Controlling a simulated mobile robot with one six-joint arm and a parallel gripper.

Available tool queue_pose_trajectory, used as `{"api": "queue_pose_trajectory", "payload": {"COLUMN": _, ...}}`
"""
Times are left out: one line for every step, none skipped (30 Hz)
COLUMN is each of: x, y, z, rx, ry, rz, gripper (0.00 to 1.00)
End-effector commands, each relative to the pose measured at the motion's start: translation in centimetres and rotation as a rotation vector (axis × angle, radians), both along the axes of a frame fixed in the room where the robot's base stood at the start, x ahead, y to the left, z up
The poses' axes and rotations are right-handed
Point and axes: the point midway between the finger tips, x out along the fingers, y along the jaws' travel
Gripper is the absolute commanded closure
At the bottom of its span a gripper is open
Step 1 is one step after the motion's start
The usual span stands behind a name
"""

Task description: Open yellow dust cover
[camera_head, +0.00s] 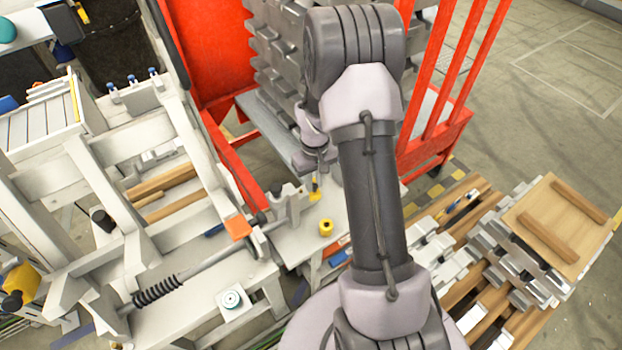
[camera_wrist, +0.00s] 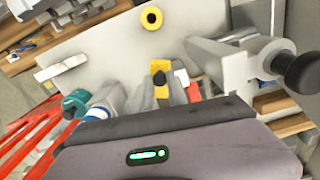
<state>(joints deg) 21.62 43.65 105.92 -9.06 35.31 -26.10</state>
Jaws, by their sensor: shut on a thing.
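In the wrist view a small yellow piece with a black knob, which looks like the yellow dust cover (camera_wrist: 159,67), sits between my fingertips. My gripper (camera_wrist: 163,88) is shut on it; the exact contact is partly hidden by the fingers and the gripper body. In the head view the yellow cover (camera_head: 315,188) is a small spot just below my gripper (camera_head: 315,170), at the pale grey table surface. A separate round yellow part with a dark centre (camera_head: 326,228) lies on the table nearby, and also shows at the top of the wrist view (camera_wrist: 152,17).
A light grey bracket with a black knob (camera_wrist: 235,62) stands close right of my gripper in the wrist view. A teal-capped part (camera_wrist: 75,103) is at left. A red frame with stacked grey ingots (camera_head: 275,60) rises behind; a pallet with ingots (camera_head: 500,250) is at right.

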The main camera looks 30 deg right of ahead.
Motion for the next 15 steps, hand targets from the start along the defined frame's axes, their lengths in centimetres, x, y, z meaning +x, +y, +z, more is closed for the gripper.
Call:
{"api": "queue_pose_trajectory", "payload": {"x": 0.00, "y": -0.15, "z": 0.17, "rx": 0.000, "ry": -0.001, "rz": 0.025, "gripper": 1.00}}
{"api": "queue_pose_trajectory", "payload": {"x": -0.02, "y": -0.21, "z": 0.16, "rx": 0.000, "ry": -0.001, "rz": 0.042, "gripper": 1.00}}
{"api": "queue_pose_trajectory", "payload": {"x": -0.03, "y": -0.28, "z": 0.16, "rx": 0.000, "ry": -0.001, "rz": 0.064, "gripper": 1.00}}
{"api": "queue_pose_trajectory", "payload": {"x": -0.05, "y": -0.33, "z": 0.15, "rx": 0.000, "ry": -0.001, "rz": 0.078, "gripper": 1.00}}
{"api": "queue_pose_trajectory", "payload": {"x": -0.06, "y": -0.38, "z": 0.14, "rx": 0.000, "ry": -0.001, "rz": 0.092, "gripper": 1.00}}
{"api": "queue_pose_trajectory", "payload": {"x": -0.07, "y": -0.44, "z": 0.13, "rx": 0.000, "ry": -0.001, "rz": 0.108, "gripper": 1.00}}
{"api": "queue_pose_trajectory", "payload": {"x": -0.08, "y": -0.47, "z": 0.12, "rx": 0.000, "ry": -0.001, "rz": 0.120, "gripper": 1.00}}
{"api": "queue_pose_trajectory", "payload": {"x": -0.09, "y": -0.50, "z": 0.11, "rx": 0.000, "ry": -0.001, "rz": 0.129, "gripper": 1.00}}
{"api": "queue_pose_trajectory", "payload": {"x": -0.09, "y": -0.54, "z": 0.10, "rx": 0.000, "ry": -0.001, "rz": 0.142, "gripper": 1.00}}
{"api": "queue_pose_trajectory", "payload": {"x": -0.09, "y": -0.56, "z": 0.09, "rx": 0.000, "ry": -0.001, "rz": 0.150, "gripper": 1.00}}
{"api": "queue_pose_trajectory", "payload": {"x": -0.10, "y": -0.59, "z": 0.08, "rx": 0.000, "ry": -0.001, "rz": 0.156, "gripper": 1.00}}
{"api": "queue_pose_trajectory", "payload": {"x": -0.10, "y": -0.61, "z": 0.07, "rx": 0.000, "ry": -0.001, "rz": 0.164, "gripper": 1.00}}
{"api": "queue_pose_trajectory", "payload": {"x": -0.10, "y": -0.63, "z": 0.07, "rx": -0.001, "ry": -0.001, "rz": 0.170, "gripper": 1.00}}
{"api": "queue_pose_trajectory", "payload": {"x": -0.10, "y": -0.65, "z": 0.06, "rx": -0.001, "ry": -0.001, "rz": 0.174, "gripper": 1.00}}
{"api": "queue_pose_trajectory", "payload": {"x": -0.10, "y": -0.66, "z": 0.05, "rx": -0.001, "ry": -0.001, "rz": 0.179, "gripper": 1.00}}
